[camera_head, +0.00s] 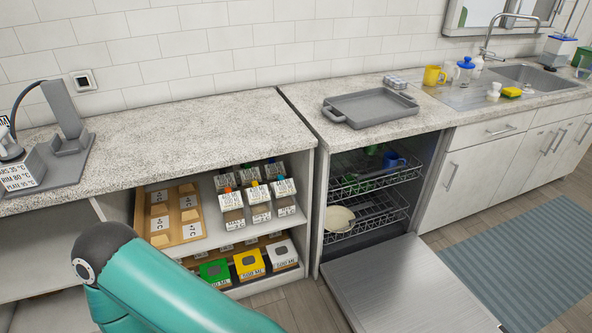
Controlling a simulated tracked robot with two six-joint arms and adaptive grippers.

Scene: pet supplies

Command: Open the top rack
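The dishwasher stands under the counter with its door (405,285) folded down flat toward the floor. The top rack (385,180) is a wire basket that sits inside the opening. It holds a blue mug (392,159) and green items that are hard to make out. The bottom rack (378,221) is below it, also inside, with a cream plate or bowl (339,219) at its left. A teal arm link of mine fills the lower left, in front of the shelves and left of the door. Neither gripper shows.
A grey tray (371,107) lies on the counter above the dishwasher. Open shelves (207,243) with labelled boxes and jars are to the left. The sink (536,76), a yellow mug (433,76) and closed cabinets are right. A blue striped mat (530,258) lies on the floor.

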